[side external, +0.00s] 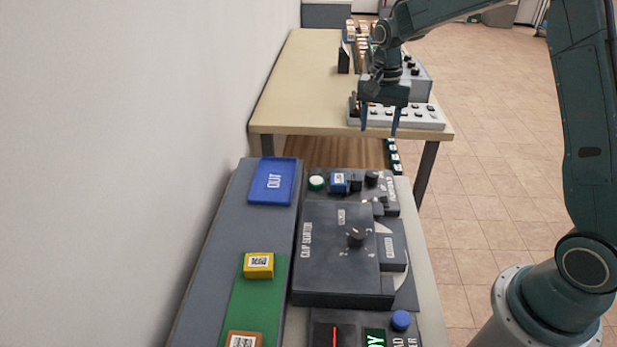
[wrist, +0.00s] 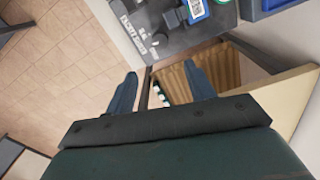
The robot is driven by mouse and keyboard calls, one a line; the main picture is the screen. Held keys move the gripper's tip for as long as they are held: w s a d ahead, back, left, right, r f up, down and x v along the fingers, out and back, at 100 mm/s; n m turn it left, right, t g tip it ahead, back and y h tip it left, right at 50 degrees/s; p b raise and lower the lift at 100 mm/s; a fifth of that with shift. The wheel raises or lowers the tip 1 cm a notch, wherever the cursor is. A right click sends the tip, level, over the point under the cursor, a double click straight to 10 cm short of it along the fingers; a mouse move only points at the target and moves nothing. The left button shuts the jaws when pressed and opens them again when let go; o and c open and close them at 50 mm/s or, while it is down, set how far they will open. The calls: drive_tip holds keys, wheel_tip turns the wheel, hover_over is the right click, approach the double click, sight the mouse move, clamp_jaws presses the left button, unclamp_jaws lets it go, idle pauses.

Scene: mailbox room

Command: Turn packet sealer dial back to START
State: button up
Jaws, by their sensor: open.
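The dark panel (side external: 335,201) at the far end of the near bench seems to be the packet sealer; its lettering is too small to read surely. It carries a black round knob (side external: 372,178), perhaps its dial, whose setting I cannot read. Beside it are a blue block with a printed code (side external: 339,182) and a white round button (side external: 316,182). In the wrist view the lettered panel (wrist: 122,50) shows at the top, cut off by the frame. My gripper (side external: 380,125) is open and empty, above and beyond the panel; its fingers also show in the wrist view (wrist: 161,72).
A larger dark box with a black knob (side external: 355,237) stands nearer on the bench. A blue OUT tray (side external: 273,181) and a yellow coded block (side external: 258,265) lie left, near the wall. A wooden table (side external: 300,95) with a grey button panel (side external: 425,118) stands behind.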

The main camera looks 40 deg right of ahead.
sight(372, 173)
drive_tip(key=m, duration=0.5)
drive_tip(key=shift+s+d+r, duration=0.1)
drive_tip(key=shift+r, duration=0.05)
wheel_tip(372, 173, down, 14)
drive_tip(key=shift+r, duration=0.1)
idle(0.8)
drive_tip(key=shift+c, duration=0.4)
drive_tip(key=c, duration=0.9)
